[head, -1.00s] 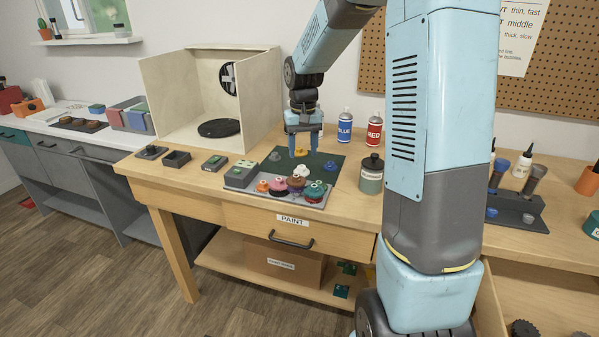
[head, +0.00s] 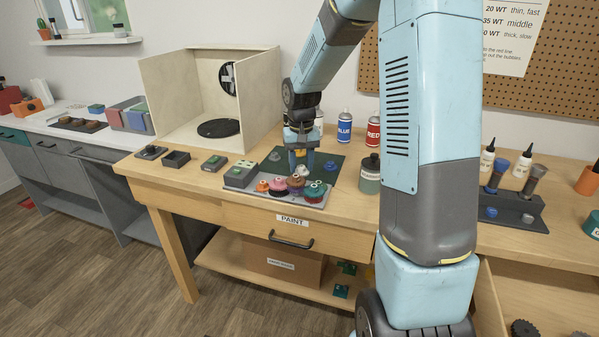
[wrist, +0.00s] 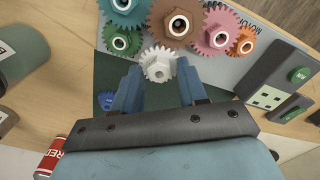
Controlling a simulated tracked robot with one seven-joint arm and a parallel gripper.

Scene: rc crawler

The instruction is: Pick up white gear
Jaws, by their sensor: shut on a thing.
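The white gear (wrist: 157,66) sits between the two blue fingers of my gripper (wrist: 160,74) in the wrist view, at the edge of the group of coloured gears. My gripper (head: 301,165) is shut on it, low over the workbench with the fingers pointing down. In the head view the white gear (head: 304,171) shows just below the fingertips, partly hidden. I cannot tell whether it still touches the surface beneath.
Brown (wrist: 176,22), teal (wrist: 121,40), pink (wrist: 218,28) and orange gears crowd beside the white gear on a grey tray (head: 310,204). A dark green mat (head: 338,160) lies behind. A jar (head: 370,176) and blue and red spray cans (head: 373,131) stand to the right.

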